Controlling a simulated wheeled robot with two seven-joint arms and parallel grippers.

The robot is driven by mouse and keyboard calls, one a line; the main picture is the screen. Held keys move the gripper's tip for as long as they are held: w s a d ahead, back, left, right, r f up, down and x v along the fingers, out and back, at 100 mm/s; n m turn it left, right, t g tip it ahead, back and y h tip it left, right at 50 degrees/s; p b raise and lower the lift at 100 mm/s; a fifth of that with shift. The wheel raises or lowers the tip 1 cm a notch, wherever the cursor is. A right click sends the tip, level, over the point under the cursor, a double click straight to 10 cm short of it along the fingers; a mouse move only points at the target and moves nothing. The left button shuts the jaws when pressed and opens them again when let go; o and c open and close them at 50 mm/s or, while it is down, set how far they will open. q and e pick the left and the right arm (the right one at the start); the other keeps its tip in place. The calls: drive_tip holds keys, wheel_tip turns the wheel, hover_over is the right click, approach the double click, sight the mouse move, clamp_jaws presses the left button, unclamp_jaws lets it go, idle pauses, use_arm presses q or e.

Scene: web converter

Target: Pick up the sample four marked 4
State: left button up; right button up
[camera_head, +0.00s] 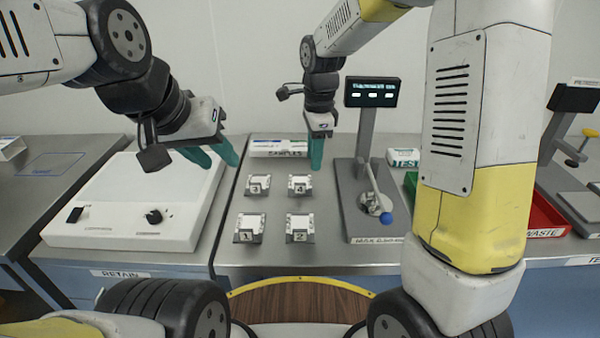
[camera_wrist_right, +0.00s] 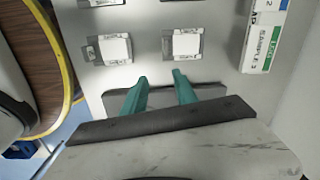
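The sample marked 4 (camera_head: 299,186) is a small white-topped block in a grey holder, in the back right of a group on the metal bench. In the right wrist view, the block nearer the box (camera_wrist_right: 187,43) appears to be it. My right gripper (camera_head: 316,152) is above the bench, behind and right of sample 4. In the right wrist view its teal fingers (camera_wrist_right: 159,82) are apart and empty, with the block beyond their tips. My left gripper (camera_head: 213,155) hangs over the white device at left, teal fingers apart and empty.
Samples 3 (camera_head: 258,186), 1 (camera_head: 249,228) and 2 (camera_head: 300,228) stand around sample 4. A labelled box (camera_head: 278,148) lies behind them. A lever stand with screen (camera_head: 366,150) rises at right. A red waste tray (camera_head: 546,215) is farther right.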

sight(304, 183)
drive_tip(key=f, duration=0.3)
drive_tip(key=w+a+f+m, duration=0.1)
drive_tip(key=f, duration=0.2)
drive_tip(key=w+a+f+m, duration=0.1)
drive_tip(key=f, duration=0.3)
drive_tip(key=shift+a, duration=0.25)
drive_tip(key=shift+f, duration=0.5)
clamp_jaws()
